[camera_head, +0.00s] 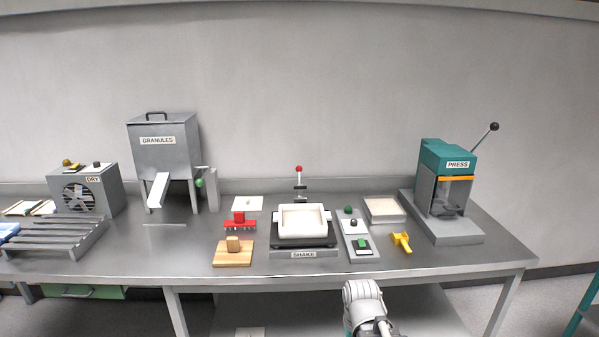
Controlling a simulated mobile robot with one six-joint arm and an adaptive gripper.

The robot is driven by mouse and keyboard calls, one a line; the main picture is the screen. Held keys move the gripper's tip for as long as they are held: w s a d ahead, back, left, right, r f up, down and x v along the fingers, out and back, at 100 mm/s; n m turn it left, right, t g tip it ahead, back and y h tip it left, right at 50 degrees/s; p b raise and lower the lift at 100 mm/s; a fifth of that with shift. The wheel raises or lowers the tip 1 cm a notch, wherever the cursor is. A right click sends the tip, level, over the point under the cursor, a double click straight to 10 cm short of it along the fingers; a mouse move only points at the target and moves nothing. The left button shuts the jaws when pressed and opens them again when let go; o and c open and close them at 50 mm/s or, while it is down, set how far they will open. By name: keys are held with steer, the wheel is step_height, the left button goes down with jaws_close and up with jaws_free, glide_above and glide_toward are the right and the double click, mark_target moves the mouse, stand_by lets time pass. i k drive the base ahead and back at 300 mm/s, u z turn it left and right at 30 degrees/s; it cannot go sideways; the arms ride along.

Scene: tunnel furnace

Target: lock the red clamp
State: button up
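A lever with a red ball knob (299,169) stands upright behind the white tray (303,219) on the shaker labelled SHAKE (304,254). It appears to be the red clamp; its lower end and any contact with the tray are too small to tell. A separate red block-like tool (239,222) with small prongs lies left of the shaker. My arm's end with my gripper (362,291) is at the bottom, in front of the table's front edge, well apart from the red-knobbed lever. Its fingers cannot be made out.
A small panel (357,229) with dark and green knobs and a yellow scoop-like piece (402,242) lie right of the shaker. A wooden block on a board (233,258) lies left. The PRESS machine (446,185) stands right, the GRANULES hopper (165,150) and DRY unit (88,192) left.

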mark_target(298, 168)
steer(key=k, duration=0.3)
steer(key=u, duration=0.45)
steer(key=i, duration=1.7)
steer(key=z, duration=0.4)
steer(key=k, duration=0.5)
steer(key=z, duration=0.25)
